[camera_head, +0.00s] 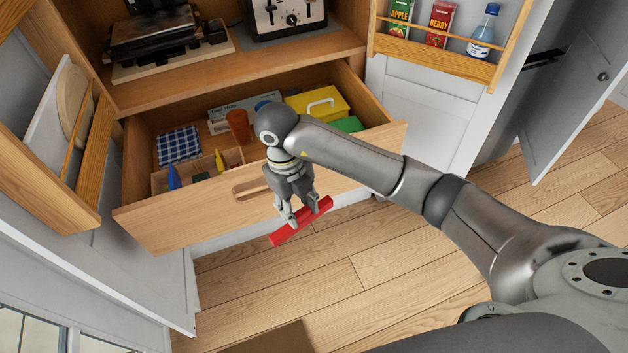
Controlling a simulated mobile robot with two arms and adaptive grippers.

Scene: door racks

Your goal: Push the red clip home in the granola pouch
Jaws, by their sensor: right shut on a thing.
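The red clip (284,233) is a long flat bar. My right gripper (303,211) is shut on it and holds it in the air in front of the open drawer's front panel, over the floor. The clip lies slanted in the picture, its left end lower. No granola pouch can be made out in this view. My left gripper is not in view.
The open drawer (155,228) holds a checked cloth (179,146), an orange cup (238,126) and a yellow box (330,111). The right door rack (440,57) holds cartons and a bottle (484,32). The left door rack (38,178) holds boards. The floor (400,270) is mostly clear.

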